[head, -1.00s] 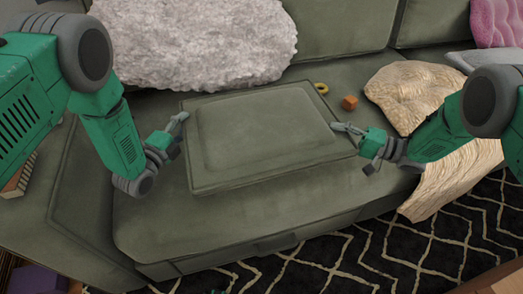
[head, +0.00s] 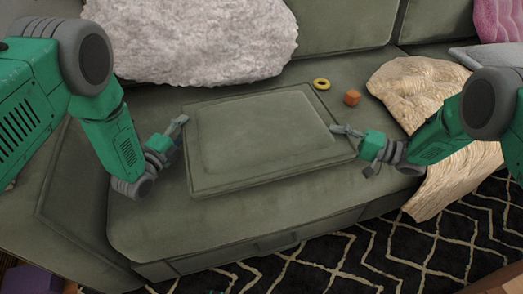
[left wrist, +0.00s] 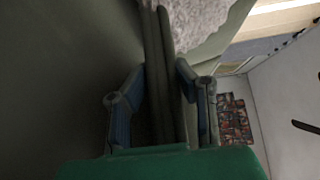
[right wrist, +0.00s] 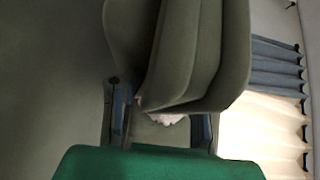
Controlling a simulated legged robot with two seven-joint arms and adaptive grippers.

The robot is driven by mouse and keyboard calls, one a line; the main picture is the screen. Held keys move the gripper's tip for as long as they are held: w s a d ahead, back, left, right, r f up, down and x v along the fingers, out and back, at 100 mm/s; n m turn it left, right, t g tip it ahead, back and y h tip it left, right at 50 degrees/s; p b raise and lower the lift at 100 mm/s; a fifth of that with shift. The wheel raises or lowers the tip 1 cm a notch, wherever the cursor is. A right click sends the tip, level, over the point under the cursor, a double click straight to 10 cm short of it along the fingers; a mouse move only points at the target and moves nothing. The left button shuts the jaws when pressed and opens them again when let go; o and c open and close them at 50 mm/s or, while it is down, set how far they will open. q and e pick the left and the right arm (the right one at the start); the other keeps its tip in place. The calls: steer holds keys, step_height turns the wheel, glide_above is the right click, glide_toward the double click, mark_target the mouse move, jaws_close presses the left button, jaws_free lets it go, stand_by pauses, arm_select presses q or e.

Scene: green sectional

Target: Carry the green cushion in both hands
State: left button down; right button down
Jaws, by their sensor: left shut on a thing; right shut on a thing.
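The green cushion (head: 262,135) is a flat rectangular pad over the seat of the green sofa in the head view. My left gripper (head: 180,124) is shut on its left edge, and the left wrist view shows the cushion edge (left wrist: 160,75) between the two fingers. My right gripper (head: 340,130) is shut on its right edge. The right wrist view shows the cushion (right wrist: 205,55) rising between the fingers. I cannot tell how far the cushion is above the seat.
A yellow ring (head: 321,84) and a small orange block (head: 352,97) lie behind the cushion's right side. A fluffy white pillow (head: 195,40) leans at the back left. A cream throw (head: 420,90) lies at the right. A black patterned rug (head: 400,240) covers the floor in front.

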arm_select(q)
steer(key=shift+a+f+b, duration=0.2)
steer(key=shift+f+b, duration=0.3)
steer(key=shift+f, duration=0.2)
arm_select(e)
steer(key=shift+f, duration=0.65)
arm_select(q)
steer(key=c, duration=1.6)
jaws_free()
steer(key=shift+f, duration=0.15)
arm_select(e)
steer(key=c, duration=1.6)
jaws_free()
steer(key=shift+f, duration=0.1)
arm_select(q)
steer(key=o, duration=0.3)
arm_select(e)
steer(key=o, duration=0.3)
steer(key=shift+a, duration=0.1)
arm_select(q)
steer(key=shift+s, duration=0.15)
steer(key=v, duration=1.1)
steer(key=shift+s+a, duration=0.1)
steer(key=shift+s, duration=0.1)
arm_select(e)
steer(key=v, duration=1.2)
